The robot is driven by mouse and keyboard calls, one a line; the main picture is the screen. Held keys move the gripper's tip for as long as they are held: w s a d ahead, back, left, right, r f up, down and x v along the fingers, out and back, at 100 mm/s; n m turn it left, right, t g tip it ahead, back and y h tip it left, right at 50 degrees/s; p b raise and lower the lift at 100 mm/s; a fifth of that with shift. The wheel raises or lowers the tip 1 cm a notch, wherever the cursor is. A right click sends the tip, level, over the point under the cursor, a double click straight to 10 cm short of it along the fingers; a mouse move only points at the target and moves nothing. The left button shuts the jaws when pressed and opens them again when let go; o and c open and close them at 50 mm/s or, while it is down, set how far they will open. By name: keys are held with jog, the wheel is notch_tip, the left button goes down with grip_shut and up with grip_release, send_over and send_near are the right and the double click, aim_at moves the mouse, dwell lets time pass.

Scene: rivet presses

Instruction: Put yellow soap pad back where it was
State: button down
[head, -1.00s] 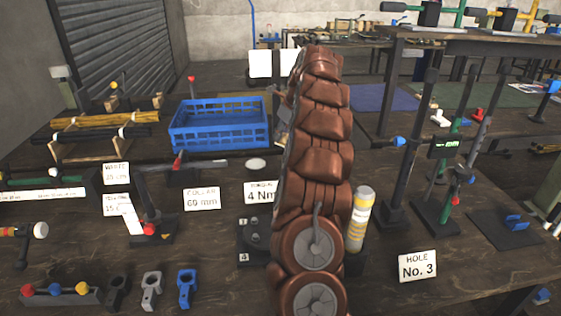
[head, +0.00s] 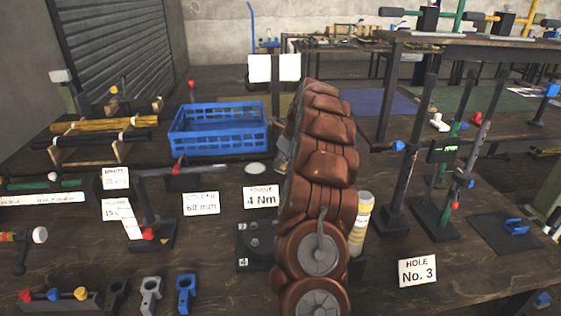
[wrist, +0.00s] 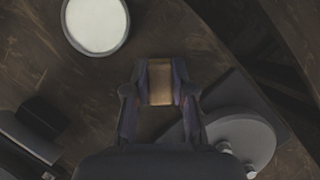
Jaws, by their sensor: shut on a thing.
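In the wrist view my gripper (wrist: 160,85) is shut on a small yellow-brown block (wrist: 160,83), which looks like the yellow soap pad in dim light. The pad sits between the two fingertips, over the dark wooden table. Whether it touches the table cannot be told. In the head view my brown arm hides the fingertips and the pad. A white round disc (wrist: 95,24) lies at the upper left of the wrist view, apart from the pad; it also shows in the head view (head: 255,168).
A grey round part (wrist: 240,138) is close to the right finger. In the head view, a yellow-and-white bottle (head: 361,225) stands right of my arm, a "4 Nm" card (head: 262,197) left of it. A blue crate (head: 218,143) is farther back. Presses (head: 440,185) stand at right.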

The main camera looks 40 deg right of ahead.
jog(key=shift+f, duration=0.1)
jog(key=c, duration=1)
grip_release()
jog(key=a+v, duration=0.1)
jog(key=v, duration=1.1)
jog(key=s+a+n+g+y, duration=0.1)
jog(key=s+a+n+g, duration=0.15)
jog(key=a+n, duration=0.9)
jog(key=s+a+n+g+y, duration=0.1)
jog(key=s+a+n, duration=0.3)
jog(key=a, duration=1.5)
jog(key=s+a+f+n+g+h, duration=0.1)
jog(key=s+a+f+n+g, duration=0.15)
jog(key=s+a+n, duration=0.95)
jog(key=s+f+n, duration=0.2)
jog(key=s, duration=0.3)
jog(key=s+f+n+h, duration=0.1)
jog(key=s+f+n, duration=0.1)
jog(key=s, duration=0.4)
jog(key=s+a+f+n+g, duration=0.1)
jog(key=s+f+n, duration=0.1)
jog(key=s, duration=0.3)
jog(key=shift+s+f+n+h, duration=0.25)
jog(key=shift+s+n+h, duration=0.1)
jog(key=shift+n, duration=0.1)
